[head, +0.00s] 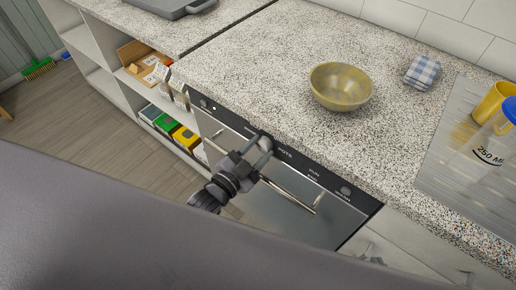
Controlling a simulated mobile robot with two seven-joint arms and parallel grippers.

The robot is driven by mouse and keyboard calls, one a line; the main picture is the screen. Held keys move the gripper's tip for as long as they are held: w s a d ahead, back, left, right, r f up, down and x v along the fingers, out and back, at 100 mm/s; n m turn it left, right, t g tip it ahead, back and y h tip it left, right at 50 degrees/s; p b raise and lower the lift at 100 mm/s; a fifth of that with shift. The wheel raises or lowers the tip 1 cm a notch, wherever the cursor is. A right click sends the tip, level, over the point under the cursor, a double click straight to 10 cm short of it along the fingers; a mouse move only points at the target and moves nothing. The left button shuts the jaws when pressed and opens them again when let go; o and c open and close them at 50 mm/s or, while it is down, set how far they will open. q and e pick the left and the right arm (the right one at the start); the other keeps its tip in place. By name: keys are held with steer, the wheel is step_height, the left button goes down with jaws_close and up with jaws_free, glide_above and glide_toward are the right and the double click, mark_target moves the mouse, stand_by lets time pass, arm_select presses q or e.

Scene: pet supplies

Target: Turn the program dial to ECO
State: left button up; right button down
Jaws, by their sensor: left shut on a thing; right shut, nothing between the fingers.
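The program dial (265,143) is a pale round knob on the dishwasher's black control panel (325,177), just under the worktop edge. My dark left gripper (256,155) reaches up to the dial from below and is shut on it. The gripper covers part of the dial, and I cannot tell which way its mark points. White lettering to the right of the dial seems to read "POTS", with smaller words further right that are too small to read surely. I cannot make out my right gripper.
A metal bar handle (289,195) crosses the dishwasher's steel front below the panel. A yellow bowl (341,87), a checked cloth (422,72) and a yellow mug (492,103) stand on the speckled worktop above. Open shelves with boxes (186,138) lie to the left.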

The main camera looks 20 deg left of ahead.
arm_select(q)
steer(key=m, duration=0.4)
steer(key=shift+m, duration=0.3)
steer(key=shift+m+b, duration=0.3)
steer(key=shift+m, duration=1.2)
steer(key=o, duration=1.1)
steer(key=shift+c, duration=0.2)
steer(key=v, duration=0.7)
